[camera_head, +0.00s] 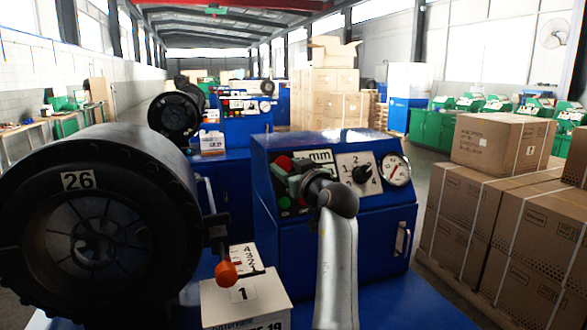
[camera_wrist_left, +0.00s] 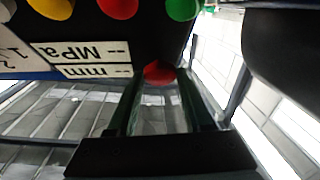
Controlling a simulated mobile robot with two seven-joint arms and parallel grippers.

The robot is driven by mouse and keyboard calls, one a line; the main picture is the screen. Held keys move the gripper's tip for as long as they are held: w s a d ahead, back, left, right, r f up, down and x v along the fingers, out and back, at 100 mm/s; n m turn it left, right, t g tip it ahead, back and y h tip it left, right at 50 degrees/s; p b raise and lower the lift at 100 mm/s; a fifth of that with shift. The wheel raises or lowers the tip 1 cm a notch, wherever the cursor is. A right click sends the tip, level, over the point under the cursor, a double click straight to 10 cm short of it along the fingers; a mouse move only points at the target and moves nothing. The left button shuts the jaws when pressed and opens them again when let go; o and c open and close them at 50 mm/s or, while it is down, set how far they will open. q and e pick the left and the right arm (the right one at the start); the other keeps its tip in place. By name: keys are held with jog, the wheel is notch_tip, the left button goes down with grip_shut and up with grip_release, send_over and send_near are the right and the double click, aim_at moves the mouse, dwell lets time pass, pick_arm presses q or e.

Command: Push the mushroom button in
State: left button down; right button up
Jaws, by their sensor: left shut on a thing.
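The red mushroom button (camera_head: 283,162) is at the upper left of the blue machine's control panel, partly hidden by my gripper. In the left wrist view the red button (camera_wrist_left: 160,72) shows between the fingertips. My left gripper (camera_head: 292,180) is at the panel, with its arm rising from the bottom of the head view. Its two greenish fingers (camera_wrist_left: 160,85) stand on either side of the button and are shut on it. How deep the button sits cannot be told. My right gripper is not in view.
Yellow (camera_wrist_left: 52,7), red (camera_wrist_left: 118,7) and green (camera_wrist_left: 184,7) round controls sit close to my fingers. A black selector knob (camera_head: 362,174) and a gauge (camera_head: 396,170) are to the right. A big black crimper head (camera_head: 80,182) and an orange-knobbed lever (camera_head: 226,272) stand left.

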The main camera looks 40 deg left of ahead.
pick_arm(q)
jog(key=shift+a, duration=0.1)
jog(key=c, duration=0.6)
grip_release()
jog(key=shift+c, duration=0.2)
jog(key=shift+o, duration=0.8)
jog(key=shift+w+a+f, duration=0.1)
jog(key=shift+a, duration=0.05)
jog(key=shift+o, duration=1)
